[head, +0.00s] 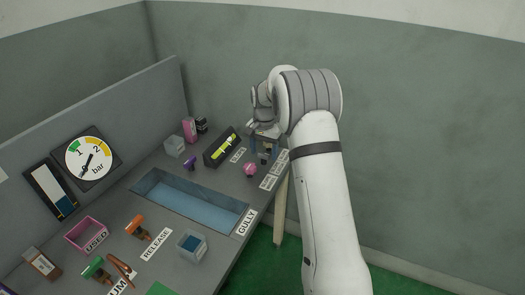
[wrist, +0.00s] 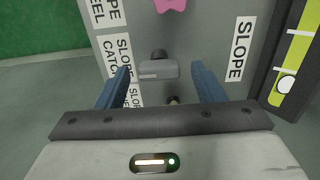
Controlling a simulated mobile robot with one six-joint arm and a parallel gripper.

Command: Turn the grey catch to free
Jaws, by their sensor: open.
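The grey catch (wrist: 158,69) is a small bar on a dark round post. In the wrist view it lies crosswise, beside the label SLOPE CATCH (wrist: 117,57). My gripper (wrist: 161,70) is open, with one blue finger on each side of the catch. Gaps show between the catch and both fingers, so it is not gripped. In the head view my gripper (head: 265,140) is over the far right end of the panel, and the catch is mostly hidden there. I cannot read a free mark.
A pink star-shaped wheel (wrist: 171,4) is close beyond the catch. A small dark knob (wrist: 173,100) is partly hidden by my gripper's body. A black level box with a yellow-green tube (wrist: 293,55) stands to the right. A blue-lined basin (head: 190,200) lies left of the catch area.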

